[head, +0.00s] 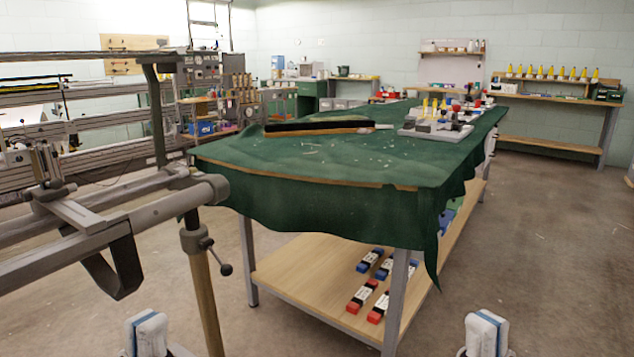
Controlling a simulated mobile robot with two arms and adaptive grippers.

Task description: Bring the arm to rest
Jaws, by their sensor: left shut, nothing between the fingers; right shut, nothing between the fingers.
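My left gripper (147,322) shows at the bottom edge, left of the middle, as a pale, upright shape with a blue strip. It is shut and empty, in front of the loom frame's lower bar. My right gripper (486,322) shows at the bottom edge, right of the middle, with the same look. It is shut and empty, over bare floor to the right of the table's front leg. Both grippers are apart from the table and hold nothing. The rest of each arm is cut off by the bottom edge.
A metal loom frame (120,225) with a clamp handle fills the left side. A table covered with green cloth (330,205) stands in the middle, a long dark bar (315,126) on it. Its lower shelf (300,285) holds several red and blue packs. Floor (560,260) is clear at right.

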